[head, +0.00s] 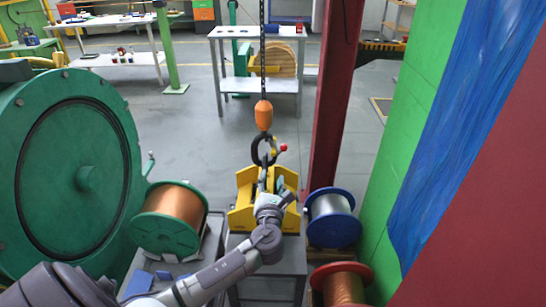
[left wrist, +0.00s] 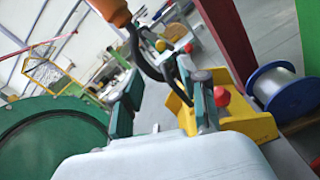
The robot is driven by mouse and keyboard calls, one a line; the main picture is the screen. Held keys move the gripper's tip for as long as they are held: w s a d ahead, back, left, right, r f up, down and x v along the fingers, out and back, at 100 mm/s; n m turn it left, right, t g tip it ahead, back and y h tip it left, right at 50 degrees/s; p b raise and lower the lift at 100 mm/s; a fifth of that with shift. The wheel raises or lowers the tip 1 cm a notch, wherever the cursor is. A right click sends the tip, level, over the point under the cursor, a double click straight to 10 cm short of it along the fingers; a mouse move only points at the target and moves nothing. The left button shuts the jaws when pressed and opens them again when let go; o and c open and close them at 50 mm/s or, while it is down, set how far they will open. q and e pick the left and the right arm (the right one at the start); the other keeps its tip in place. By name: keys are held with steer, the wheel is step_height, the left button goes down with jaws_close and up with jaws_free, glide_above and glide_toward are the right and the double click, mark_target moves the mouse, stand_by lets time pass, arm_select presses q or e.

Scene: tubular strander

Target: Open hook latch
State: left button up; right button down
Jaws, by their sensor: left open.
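The black crane hook (head: 264,150) hangs under an orange block (head: 263,115) on a chain. A red ball knob (head: 283,147) shows at the hook's right side, by a small yellowish part that looks like the latch. My left gripper (head: 277,190) is just below the hook, in front of the yellow lifting frame (head: 244,190). In the left wrist view the left gripper (left wrist: 163,88) is open, with the hook (left wrist: 145,55) beyond and between its fingers. A red ball (left wrist: 222,97) shows right of the right finger. Whether a finger touches the latch cannot be told. My right gripper is not in view.
A copper spool (head: 170,218) with green flanges and a blue spool (head: 331,218) flank the yellow frame. A red-flanged spool (head: 341,287) is at the front right. A large green disc (head: 68,165) stands left, a dark red post (head: 331,100) behind right.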

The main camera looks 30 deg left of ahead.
mark_target(273, 154)
arm_select(q)
steer(key=x, duration=1.3)
steer(key=shift+w+b, duration=0.15)
steer(key=shift+b, duration=0.2)
jaws_close()
